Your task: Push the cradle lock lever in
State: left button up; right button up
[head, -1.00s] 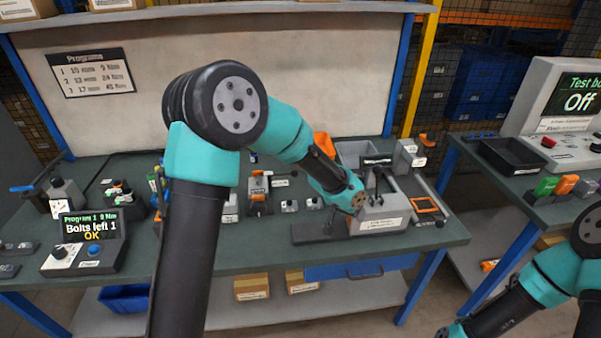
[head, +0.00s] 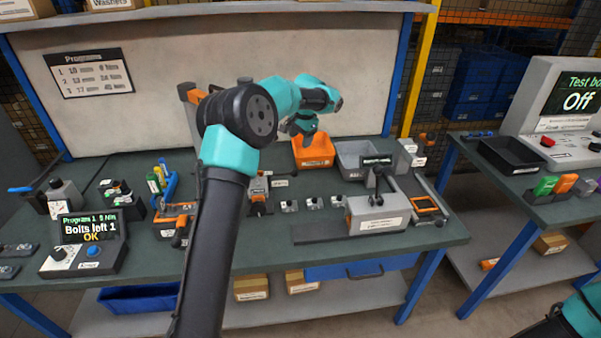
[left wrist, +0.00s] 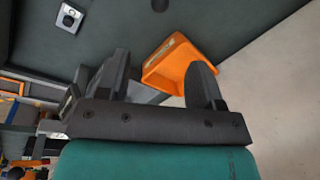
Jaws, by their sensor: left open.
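A grey block (head: 376,213) with a white label stands at the right of the bench, with black upright levers (head: 378,181) on it. A smaller grey fixture (head: 258,188) with an orange part and a side label stands near the bench middle. The labels are too small to read, so I cannot tell which carries the cradle lock lever. My left gripper (left wrist: 160,78) is open and empty, its two dark fingers apart. In the head view it is raised near the orange bin (head: 314,151), away from both fixtures. My right gripper is out of view.
A grey bin (head: 356,158) stands beside the orange one. Small grey pieces (head: 313,202) sit left of the block. A second bench (head: 525,200) stands right, across a gap.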

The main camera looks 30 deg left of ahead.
aim_at(295, 170)
pick_arm(q)
jog(key=a+f, duration=0.1)
jog(key=f, duration=0.4)
jog(key=a+f, duration=0.1)
jog(key=f, duration=0.5)
jog(key=w+a+f, duration=0.1)
jog(key=f, duration=0.5)
jog(key=shift+a, duration=0.1)
jog(key=shift+c, duration=0.3)
